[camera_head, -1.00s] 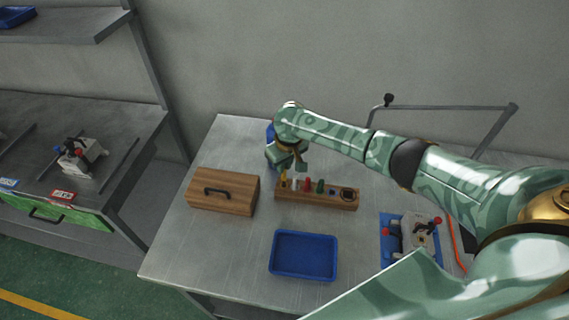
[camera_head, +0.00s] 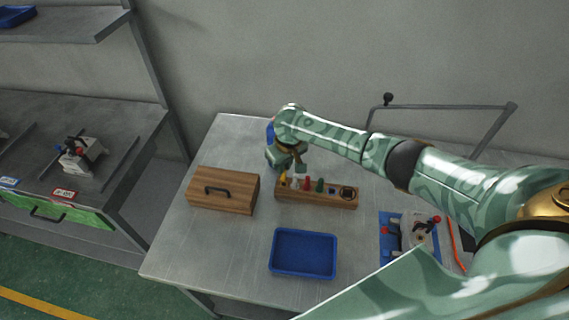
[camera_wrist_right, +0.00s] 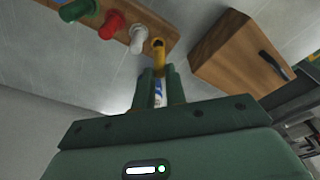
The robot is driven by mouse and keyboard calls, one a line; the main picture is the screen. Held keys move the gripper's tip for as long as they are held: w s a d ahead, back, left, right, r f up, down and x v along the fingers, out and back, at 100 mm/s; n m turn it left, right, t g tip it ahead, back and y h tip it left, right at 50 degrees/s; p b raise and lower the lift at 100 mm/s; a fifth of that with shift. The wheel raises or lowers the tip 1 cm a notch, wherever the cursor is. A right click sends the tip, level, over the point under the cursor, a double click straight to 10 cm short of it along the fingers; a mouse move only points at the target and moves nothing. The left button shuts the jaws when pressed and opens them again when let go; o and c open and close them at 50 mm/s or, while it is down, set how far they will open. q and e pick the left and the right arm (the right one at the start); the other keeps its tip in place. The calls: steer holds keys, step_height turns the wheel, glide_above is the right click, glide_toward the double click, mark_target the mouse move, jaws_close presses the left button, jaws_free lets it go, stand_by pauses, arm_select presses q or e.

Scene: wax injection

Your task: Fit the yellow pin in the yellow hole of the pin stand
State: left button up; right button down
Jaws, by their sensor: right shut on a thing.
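The wooden pin stand (camera_head: 330,199) lies on the metal table, and part of it shows at the top of the right wrist view (camera_wrist_right: 69,3). It carries a red pin (camera_head: 307,184), a green pin (camera_head: 319,186) and a white pin (camera_wrist_right: 137,40). My right gripper (camera_head: 287,170) is over the stand's left end, pointing down. In the wrist view its fingers (camera_wrist_right: 159,80) are shut on the yellow pin (camera_wrist_right: 158,50). The yellow pin (camera_head: 283,179) is at the stand's end beside the white pin. The yellow hole and the pin's lower end are hidden. My left gripper is out of view.
A wooden box with a dark handle (camera_head: 235,190) stands left of the stand. An empty blue tray (camera_head: 303,276) lies in front. A device on a blue base (camera_head: 388,252) stands at the right. A blue object (camera_head: 270,131) is partly hidden behind my arm.

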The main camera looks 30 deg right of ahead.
steer(key=shift+f+b, duration=0.5)
steer(key=shift+f, duration=0.85)
steer(key=c, duration=1.4)
jaws_free()
steer(key=shift+o, duration=0.2)
steer(key=shift+r, duration=0.15)
step_height(320, 180, up, 16)
steer(key=s+p, duration=0.2)
steer(key=p, duration=0.4)
steer(key=shift+s+d, duration=0.2)
steer(key=shift+s, duration=0.05)
